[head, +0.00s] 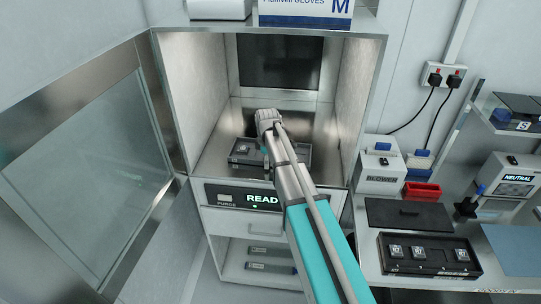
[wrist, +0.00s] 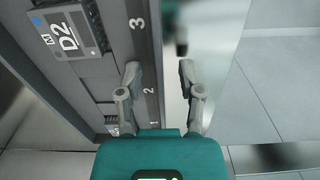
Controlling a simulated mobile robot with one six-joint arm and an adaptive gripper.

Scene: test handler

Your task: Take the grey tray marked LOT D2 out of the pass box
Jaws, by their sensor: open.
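The grey tray (head: 236,160) lies on the pass box floor, partly hidden behind my arm in the head view. In the wrist view its side (wrist: 118,50) fills the left, with the numbers 3, 2 and 1 along the rim and a grey part labelled D2 (wrist: 70,40) in it. No LOT lettering is readable. My gripper (wrist: 158,78) is open and empty. Its fingers are on either side of the tray's numbered edge near the 2; whether they touch it I cannot tell.
The pass box (head: 360,110) has close side walls; its glazed door (head: 85,130) stands open at left. A dark tray (head: 400,268) with several parts sits on the right bench, near a dark mat (head: 407,214), a red bin (head: 422,190) and the BLOWER unit (head: 380,180).

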